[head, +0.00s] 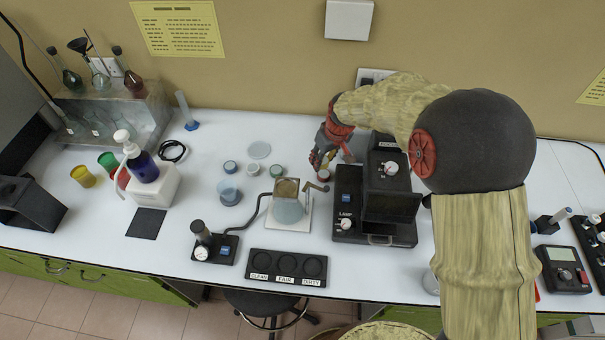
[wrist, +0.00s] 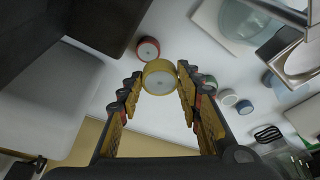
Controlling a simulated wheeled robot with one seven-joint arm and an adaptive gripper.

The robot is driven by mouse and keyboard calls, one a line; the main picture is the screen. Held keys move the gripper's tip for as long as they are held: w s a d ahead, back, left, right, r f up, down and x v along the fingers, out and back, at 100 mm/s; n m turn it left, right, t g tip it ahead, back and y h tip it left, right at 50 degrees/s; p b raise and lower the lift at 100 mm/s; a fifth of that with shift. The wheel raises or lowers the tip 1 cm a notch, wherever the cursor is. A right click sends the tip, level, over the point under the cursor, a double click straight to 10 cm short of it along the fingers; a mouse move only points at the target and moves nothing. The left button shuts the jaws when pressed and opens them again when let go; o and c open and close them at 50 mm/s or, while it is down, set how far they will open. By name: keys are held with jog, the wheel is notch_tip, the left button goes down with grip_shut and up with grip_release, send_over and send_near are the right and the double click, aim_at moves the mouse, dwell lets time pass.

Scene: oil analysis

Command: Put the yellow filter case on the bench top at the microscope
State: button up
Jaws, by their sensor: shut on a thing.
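My gripper (head: 323,157) is shut on the yellow filter case (wrist: 160,77), a short round case with a pale top, held between the fingertips in the wrist view. In the head view my gripper and arm mostly hide this case. The gripper is over the back of the white bench top (head: 230,130), just left of the black instrument marked LAMP (head: 347,215). A red case (wrist: 148,49) sits just beyond the yellow one; it also shows in the head view (head: 331,174). I cannot tell whether the yellow case touches the bench.
Several small round cases (head: 230,167) stand left of my gripper. A glass vessel on a stand (head: 288,208) with a crank is in front. A black tray marked CLEAN, FAIR, DIRTY (head: 287,267) lies at the front edge. Bench space left of the instrument is partly clear.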

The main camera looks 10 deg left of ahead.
jog(key=b, duration=0.1)
send_over(299, 174)
jog(key=s+d, duration=0.1)
notch_tip(299, 174, down, 7)
jog(key=shift+s+b+x, duration=0.15)
jog(key=shift+x, duration=0.7)
jog(key=shift+s+b+x, duration=0.15)
jog(key=shift+x, duration=0.65)
jog(key=shift+d+f, duration=0.15)
jog(key=shift+f, duration=0.05)
jog(key=o, duration=1)
jog(key=p+v, duration=0.1)
jog(key=v, duration=1.1)
jog(key=shift+r, duration=0.1)
